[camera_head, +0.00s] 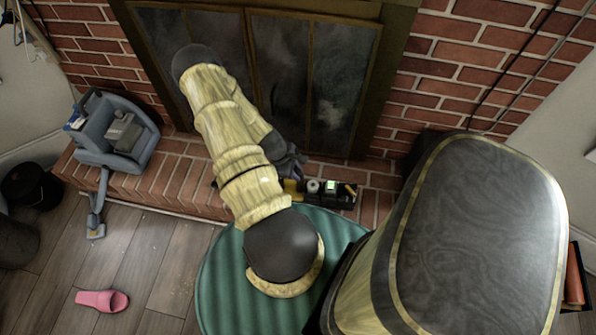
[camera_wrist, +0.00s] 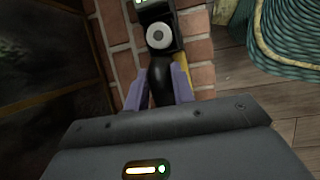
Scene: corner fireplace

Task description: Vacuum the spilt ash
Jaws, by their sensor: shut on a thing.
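A black-and-yellow handheld device (camera_head: 326,191), which looks like a small vacuum, lies along the brick hearth in front of the fireplace. It has a pale round part and a green-lit display. In the wrist view, the device (camera_wrist: 160,38) runs up from between my fingers. My gripper (camera_wrist: 158,78) is shut on its black handle, one purple-grey finger on each side. In the head view, my arm hides most of the gripper (camera_head: 291,163). I cannot clearly make out the ash; faint pale specks show on the wood floor near a pink slipper (camera_head: 102,300).
A blue-grey cleaning machine (camera_head: 91,130) stands on the hearth's left, its nozzle (camera_head: 96,225) reaching the floor. A black bucket (camera_head: 33,186) is at far left. A round green ribbed pouf or rug (camera_head: 222,270) lies beneath my arm. Glass fireplace doors (camera_head: 341,80) stand behind. Floor at left is mostly open.

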